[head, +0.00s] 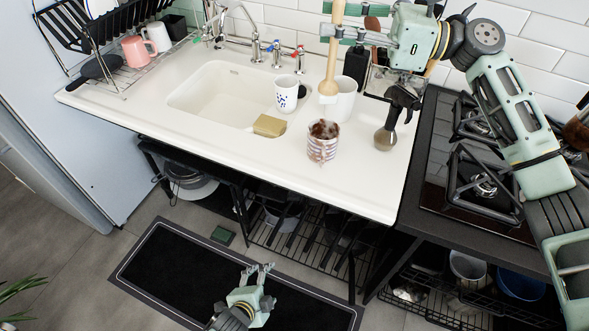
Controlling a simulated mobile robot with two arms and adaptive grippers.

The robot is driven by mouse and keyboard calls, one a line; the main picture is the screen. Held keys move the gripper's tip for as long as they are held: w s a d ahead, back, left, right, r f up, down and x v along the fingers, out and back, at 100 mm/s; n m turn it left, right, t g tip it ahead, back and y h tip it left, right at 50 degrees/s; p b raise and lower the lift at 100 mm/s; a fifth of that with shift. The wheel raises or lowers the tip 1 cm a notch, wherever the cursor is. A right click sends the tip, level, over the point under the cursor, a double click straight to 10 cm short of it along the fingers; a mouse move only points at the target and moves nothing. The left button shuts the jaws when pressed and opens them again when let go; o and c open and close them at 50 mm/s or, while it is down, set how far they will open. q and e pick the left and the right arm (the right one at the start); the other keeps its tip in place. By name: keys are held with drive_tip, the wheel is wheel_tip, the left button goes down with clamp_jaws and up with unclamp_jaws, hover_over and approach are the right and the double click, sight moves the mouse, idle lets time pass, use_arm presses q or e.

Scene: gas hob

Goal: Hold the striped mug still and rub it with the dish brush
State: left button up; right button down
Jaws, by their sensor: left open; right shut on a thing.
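The striped mug (316,155) stands upright on the white counter right of the basin, with brown dirt over its rim and upper side. The dish brush (330,68) has a pale wooden handle and hangs bristles down, above and behind the striped mug, apart from it. My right gripper (337,34) is shut on the brush's handle. My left gripper (260,268) is open and empty, low in front of the counter over the dark floor mat, well away from the mug.
A plain white cup (346,104) stands close behind the striped mug. The gas hob (470,170) is further right.

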sight(317, 146)
use_arm(q)
drive_tip(key=w+d+r+m+t+h, duration=0.1)
drive_tip(key=w+d+r+m+t, duration=0.2)
drive_tip(key=r, duration=0.6)
drive_tip(key=w+d+r+m+h, duration=0.2)
drive_tip(key=d+r+m, duration=0.2)
drive_tip(key=r, duration=0.5)
drive_tip(key=w+d+r+m+t+h, duration=0.1)
drive_tip(key=w+d+r+m+t, duration=0.2)
drive_tip(key=r, duration=0.6)
drive_tip(key=w+a+r+m+t, duration=0.2)
drive_tip(key=w+r+m, duration=0.3)
drive_tip(key=r+m, duration=0.85)
drive_tip(key=shift+m, duration=0.85)
drive_tip(key=x, duration=0.4)
drive_tip(key=f+x, duration=0.1)
drive_tip(key=x, duration=0.7)
drive_tip(key=shift+w+a+f, duration=0.15)
drive_tip(key=shift+c, duration=0.3)
drive_tip(key=c, duration=1.5)
drive_tip(key=shift+o, duration=0.2)
use_arm(e)
drive_tip(key=shift+n, duration=0.8)
drive_tip(key=f, duration=0.1)
drive_tip(key=s+f, duration=0.1)
drive_tip(key=f, duration=0.1)
drive_tip(key=shift+s+a+f, duration=0.3)
drive_tip(key=shift+f, duration=5.9)
